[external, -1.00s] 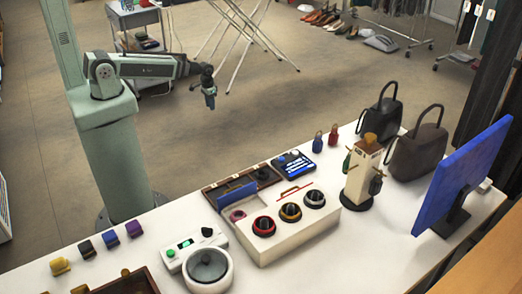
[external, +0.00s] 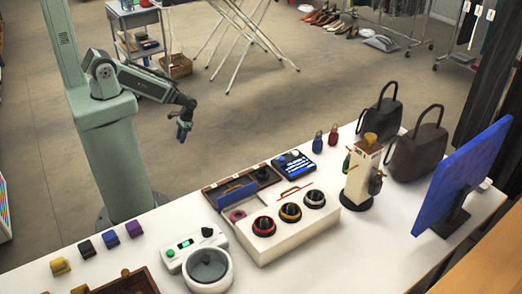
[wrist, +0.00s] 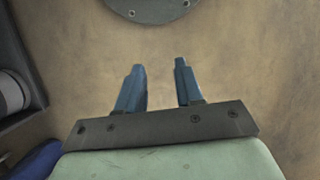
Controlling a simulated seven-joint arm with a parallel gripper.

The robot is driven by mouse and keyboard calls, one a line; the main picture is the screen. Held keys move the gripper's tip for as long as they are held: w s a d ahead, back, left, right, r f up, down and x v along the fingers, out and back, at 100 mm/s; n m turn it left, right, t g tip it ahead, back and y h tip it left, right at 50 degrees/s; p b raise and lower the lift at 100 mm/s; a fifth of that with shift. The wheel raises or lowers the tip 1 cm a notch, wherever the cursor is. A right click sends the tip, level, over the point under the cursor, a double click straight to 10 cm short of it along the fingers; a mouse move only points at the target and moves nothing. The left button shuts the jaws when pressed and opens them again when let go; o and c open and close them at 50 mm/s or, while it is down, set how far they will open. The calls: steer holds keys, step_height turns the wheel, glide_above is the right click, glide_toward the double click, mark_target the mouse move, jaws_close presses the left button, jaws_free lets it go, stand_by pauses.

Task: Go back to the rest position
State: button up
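My gripper (external: 183,131) hangs in the air over the floor, just behind the table's back edge and to the right of my column. In the wrist view my gripper (wrist: 160,88) shows two blue fingers set apart with nothing between them. Below them is bare brown floor. The gripper points down and touches nothing.
The white table (external: 420,243) holds a box with several round knobs (external: 290,212), a tray (external: 220,186), a round white device (external: 208,268), a stand (external: 362,165), handbags (external: 417,150) and a blue screen (external: 462,175). The floor (external: 270,110) around my gripper is clear.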

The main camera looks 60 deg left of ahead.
steer(key=s+f+g, duration=0.2)
steer(key=s+f, duration=0.3)
steer(key=s, duration=0.7)
